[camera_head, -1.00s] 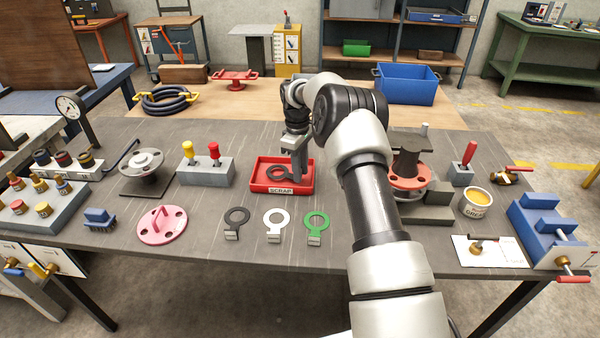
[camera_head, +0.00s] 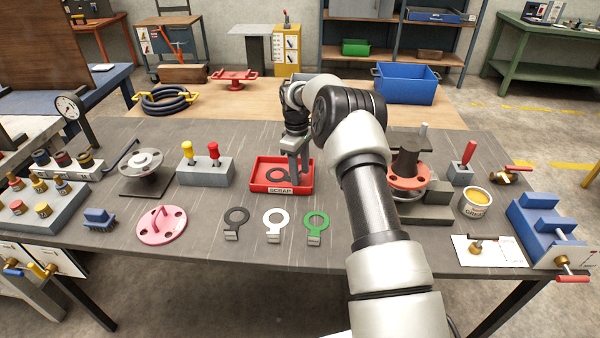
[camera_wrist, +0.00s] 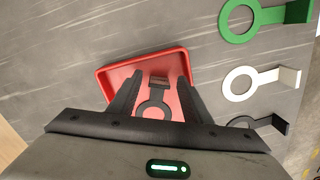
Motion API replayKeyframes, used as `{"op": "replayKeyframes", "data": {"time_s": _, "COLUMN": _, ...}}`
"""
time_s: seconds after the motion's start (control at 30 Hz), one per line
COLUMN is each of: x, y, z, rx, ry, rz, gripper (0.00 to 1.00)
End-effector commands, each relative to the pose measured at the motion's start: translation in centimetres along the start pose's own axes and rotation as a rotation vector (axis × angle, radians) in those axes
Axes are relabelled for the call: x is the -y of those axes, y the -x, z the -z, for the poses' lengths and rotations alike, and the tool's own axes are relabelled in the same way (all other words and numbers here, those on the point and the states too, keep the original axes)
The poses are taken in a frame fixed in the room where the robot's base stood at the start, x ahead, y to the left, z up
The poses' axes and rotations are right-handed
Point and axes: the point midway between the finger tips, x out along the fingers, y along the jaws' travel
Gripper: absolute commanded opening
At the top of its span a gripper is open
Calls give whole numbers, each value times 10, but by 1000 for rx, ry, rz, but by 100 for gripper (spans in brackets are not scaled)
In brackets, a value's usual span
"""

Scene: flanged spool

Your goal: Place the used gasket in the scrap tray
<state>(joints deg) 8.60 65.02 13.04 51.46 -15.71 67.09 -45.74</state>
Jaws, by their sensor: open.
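The used gasket (camera_head: 268,178), a dark ring with a tab, lies inside the red scrap tray (camera_head: 281,190), which is labelled SCRAP. In the wrist view the gasket (camera_wrist: 158,95) appears to rest on the tray floor, its tab between my two fingers. My gripper (camera_head: 299,181) is over the right part of the tray, pointing down. In the wrist view my gripper (camera_wrist: 158,78) has its fingers spread on either side of the tab, with gaps. The far part of the ring is partly hidden by the gripper body in the wrist view.
A black gasket (camera_head: 236,220), a white gasket (camera_head: 274,222) and a green gasket (camera_head: 316,224) stand in front of the tray. A block with yellow and red handles (camera_head: 206,172) is left of it. A flanged spool (camera_head: 409,174) is right, behind my arm.

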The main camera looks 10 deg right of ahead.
Motion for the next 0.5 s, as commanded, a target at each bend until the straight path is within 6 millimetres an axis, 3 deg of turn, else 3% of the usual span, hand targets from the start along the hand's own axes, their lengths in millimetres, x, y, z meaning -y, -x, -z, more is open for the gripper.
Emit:
{"op": "replayKeyframes", "data": {"time_s": 0.3, "x": -1, "y": 67, "z": 1, "rx": -3, "ry": -1, "rz": -5, "gripper": 45}}
{"op": "replayKeyframes", "data": {"time_s": 0.5, "x": -1, "y": 100, "z": 1, "rx": -2, "ry": 0, "rz": -3, "gripper": 45}}
